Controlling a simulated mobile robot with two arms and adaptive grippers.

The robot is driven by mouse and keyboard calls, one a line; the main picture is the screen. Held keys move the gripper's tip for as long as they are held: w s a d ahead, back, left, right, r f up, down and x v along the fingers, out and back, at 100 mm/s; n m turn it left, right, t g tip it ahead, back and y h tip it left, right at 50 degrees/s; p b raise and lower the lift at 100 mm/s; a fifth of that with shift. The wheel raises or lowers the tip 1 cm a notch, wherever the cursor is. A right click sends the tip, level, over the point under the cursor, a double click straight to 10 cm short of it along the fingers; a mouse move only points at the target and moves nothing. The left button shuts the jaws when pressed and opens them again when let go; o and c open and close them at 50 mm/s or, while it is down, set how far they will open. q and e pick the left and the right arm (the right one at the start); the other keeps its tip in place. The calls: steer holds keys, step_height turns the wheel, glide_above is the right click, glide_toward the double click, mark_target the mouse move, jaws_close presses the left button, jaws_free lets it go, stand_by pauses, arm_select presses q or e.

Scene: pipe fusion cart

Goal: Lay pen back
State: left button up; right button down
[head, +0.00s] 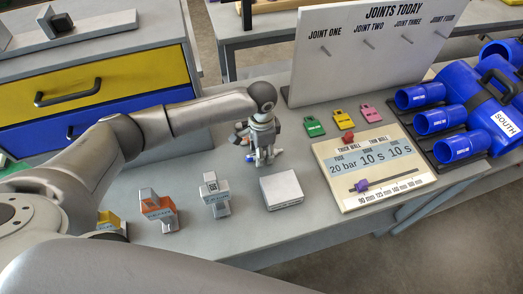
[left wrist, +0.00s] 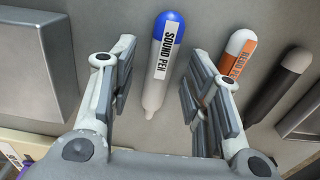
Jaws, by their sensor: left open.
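The sound pen (left wrist: 163,62), white with a blue cap and a "SOUND PEN" label, lies on the grey surface in the left wrist view. My left gripper (left wrist: 160,100) is open, its fingers on either side of the pen with gaps between. In the head view my left gripper (head: 262,158) points down close to the bench top, and the pen is mostly hidden by it. An orange and white pen (left wrist: 236,58), its label partly hidden by a finger, and a dark grey pen (left wrist: 282,82) lie to the right. My right gripper is not in view.
A white box (head: 282,190), a silver tool (head: 214,195) and an orange and grey tool (head: 157,211) stand along the front of the bench. A settings board (head: 375,168), colored tags (head: 343,119), an upright joints board (head: 375,50) and blue pipe fittings (head: 460,110) stand to the right.

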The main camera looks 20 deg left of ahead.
arm_select(q)
steer(key=shift+r, duration=0.1)
step_height(320, 180, up, 10)
steer(key=b, duration=0.2)
steer(key=shift+w+r, duration=0.2)
